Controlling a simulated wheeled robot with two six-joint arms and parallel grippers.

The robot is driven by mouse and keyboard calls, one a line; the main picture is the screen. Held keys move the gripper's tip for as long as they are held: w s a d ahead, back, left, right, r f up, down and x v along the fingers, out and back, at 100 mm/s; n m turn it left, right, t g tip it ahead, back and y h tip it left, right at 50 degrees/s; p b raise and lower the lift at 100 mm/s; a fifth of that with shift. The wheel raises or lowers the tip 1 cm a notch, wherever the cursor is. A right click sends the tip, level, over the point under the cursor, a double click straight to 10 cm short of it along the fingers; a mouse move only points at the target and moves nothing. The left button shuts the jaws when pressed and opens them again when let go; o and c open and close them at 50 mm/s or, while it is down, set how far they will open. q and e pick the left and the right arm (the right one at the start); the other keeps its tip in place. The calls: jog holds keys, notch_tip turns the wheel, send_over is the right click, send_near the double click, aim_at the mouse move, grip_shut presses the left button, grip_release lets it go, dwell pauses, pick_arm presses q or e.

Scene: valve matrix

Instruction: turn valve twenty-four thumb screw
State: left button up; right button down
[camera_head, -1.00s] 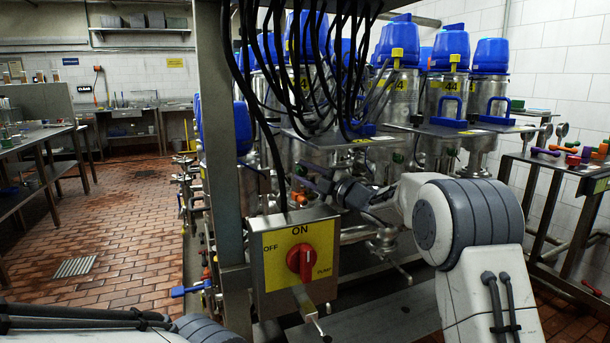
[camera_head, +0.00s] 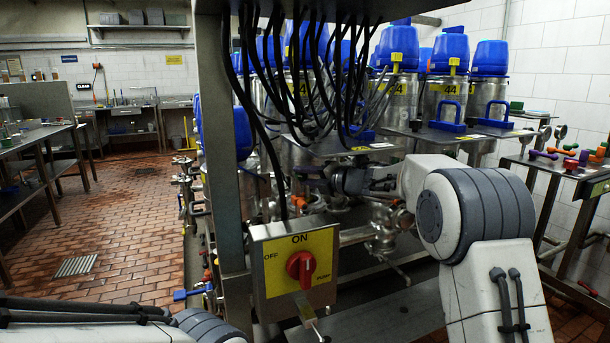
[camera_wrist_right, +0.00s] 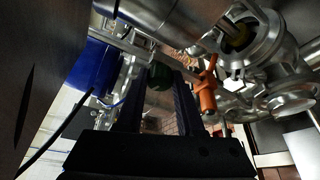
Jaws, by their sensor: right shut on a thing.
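My right gripper (camera_head: 312,178) reaches in from the right, under the metal plate behind the switch box. In the right wrist view its two dark fingers (camera_wrist_right: 160,82) are shut on a dark green knob (camera_wrist_right: 158,76), which looks like the thumb screw. The knob sits between the fingertips, below a metal pipe. In the head view I cannot make out the knob, as the gripper and plate hide it. No valve number is readable there. My left arm shows only at the bottom left; its gripper is out of view.
An orange valve handle (camera_wrist_right: 207,90) is close beside the right finger. The switch box (camera_head: 295,270) with a red knob and a steel post (camera_head: 222,140) stand in front. Black cables (camera_head: 300,90) hang above. Blue-topped valves (camera_head: 395,50) stand behind.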

jog(key=shift+f+n, duration=0.1)
jog(key=shift+n, duration=0.2)
jog(key=c, duration=0.5)
grip_release()
